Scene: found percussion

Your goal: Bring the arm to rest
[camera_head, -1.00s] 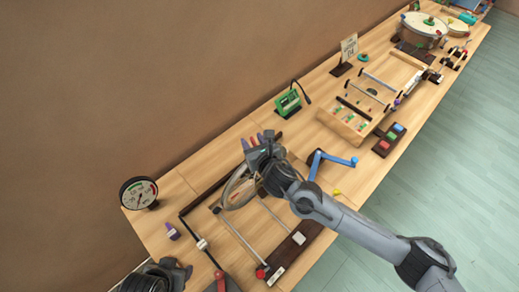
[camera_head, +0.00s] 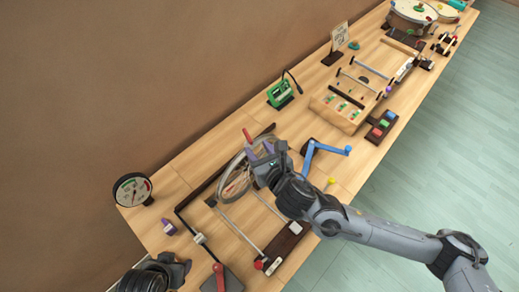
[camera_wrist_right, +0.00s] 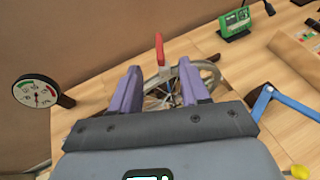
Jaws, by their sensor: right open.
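My right gripper (camera_head: 260,152) is above the table, over the spoked wheel (camera_head: 233,183). In the right wrist view its two purple fingers (camera_wrist_right: 160,85) are spread apart with nothing held between them. The wheel (camera_wrist_right: 175,92) and an upright red handle (camera_wrist_right: 160,48) show beyond and between the fingers, apart from them. The gripper hides part of the wheel. My left arm's dark end (camera_head: 165,272) shows at the bottom left of the head view; its jaws cannot be made out.
A round gauge (camera_head: 132,190) stands at left. A blue crank (camera_head: 325,150), green box (camera_head: 280,95), wooden frame with rods (camera_head: 352,100) and coloured button block (camera_head: 381,127) lie to the right. A red-handled lever (camera_head: 219,277) is in front. Floor lies beyond the table's right edge.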

